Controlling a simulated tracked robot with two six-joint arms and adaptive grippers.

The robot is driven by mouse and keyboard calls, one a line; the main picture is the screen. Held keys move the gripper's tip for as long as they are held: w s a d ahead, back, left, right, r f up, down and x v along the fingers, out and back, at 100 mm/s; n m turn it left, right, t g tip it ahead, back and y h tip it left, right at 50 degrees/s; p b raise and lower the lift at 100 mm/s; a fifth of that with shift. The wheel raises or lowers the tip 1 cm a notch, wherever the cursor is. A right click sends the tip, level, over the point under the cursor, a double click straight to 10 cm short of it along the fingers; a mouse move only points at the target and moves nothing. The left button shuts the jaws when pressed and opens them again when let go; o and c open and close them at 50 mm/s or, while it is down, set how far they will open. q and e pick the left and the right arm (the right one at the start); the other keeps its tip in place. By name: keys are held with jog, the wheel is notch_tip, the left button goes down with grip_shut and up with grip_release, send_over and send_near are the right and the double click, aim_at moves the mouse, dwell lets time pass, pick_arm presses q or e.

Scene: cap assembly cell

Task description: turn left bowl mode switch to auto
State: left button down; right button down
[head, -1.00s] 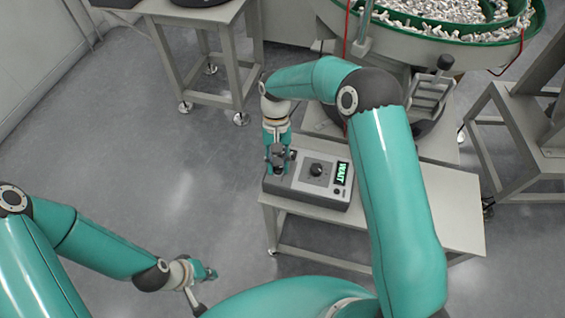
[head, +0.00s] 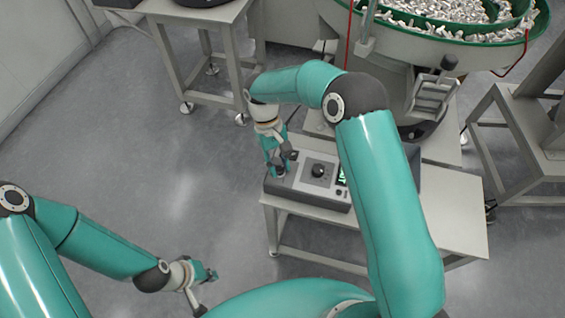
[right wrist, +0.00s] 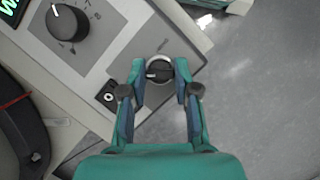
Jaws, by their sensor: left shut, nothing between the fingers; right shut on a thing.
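The grey control box (head: 308,194) stands on a small table near the middle of the head view. The mode switch (right wrist: 159,70) is a round knob with a dark pointer and pale ring at one end of the box's panel. My right gripper (right wrist: 161,85) is shut on the switch, with one finger on each side of it. In the head view my right gripper (head: 281,168) hides the switch. Its label markings are too small to read. My left gripper (head: 208,275) is shut and empty, low over the floor, far from the box.
A larger black dial (right wrist: 68,23) and a small black part (right wrist: 108,95) sit on the same panel beside the switch. A green-rimmed bowl feeder (head: 440,45) full of small parts stands behind. The floor (head: 170,190) left of the table is clear.

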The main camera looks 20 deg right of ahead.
jog(key=shift+s+f, duration=0.15)
jog(key=shift+s, duration=0.1)
jog(key=c, duration=0.8)
grip_release()
jog(key=shift+c, duration=0.2)
jog(key=shift+w, duration=0.1)
jog(key=shift+w+r, duration=0.25)
jog(key=shift+r, duration=0.35)
jog(key=v, duration=1.1)
jog(key=shift+f, duration=0.15)
